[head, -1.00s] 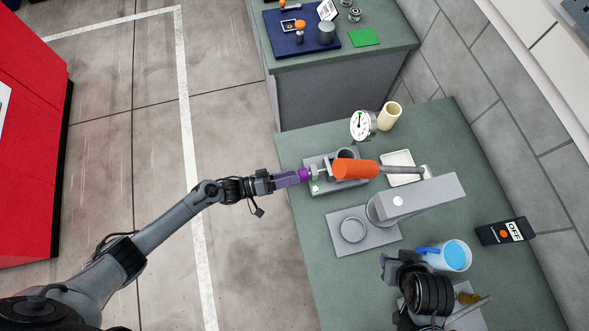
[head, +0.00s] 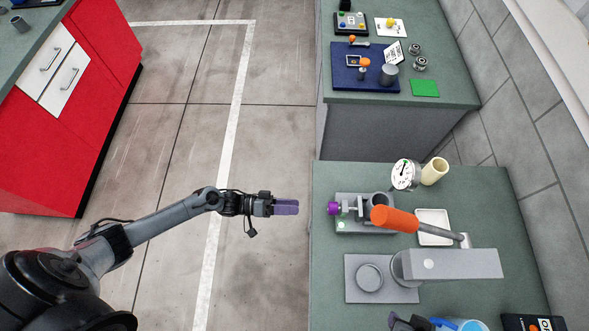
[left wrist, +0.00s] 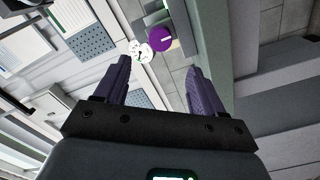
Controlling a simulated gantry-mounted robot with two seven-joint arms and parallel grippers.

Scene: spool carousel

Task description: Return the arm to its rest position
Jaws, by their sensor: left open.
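My left gripper (head: 298,207) reaches out over the floor in the head view, just left of the green bench's edge. Its two purple fingers are apart and hold nothing; they also show open in the left wrist view (left wrist: 160,85). A gap separates them from the purple knob (head: 333,208) on the grey fixture (head: 352,227) at the bench's left edge. In the left wrist view a round purple disc (left wrist: 159,39) shows beyond the fingers. At the bottom edge of the head view, a dark part that may be my right arm shows; its fingers cannot be made out.
The green bench (head: 330,180) carries an orange-handled lever (head: 395,219), a dial gauge (head: 405,175), a cream cylinder (head: 434,171) and a white tray (head: 434,220). A red cabinet (head: 60,140) stands at the left. The floor between is clear.

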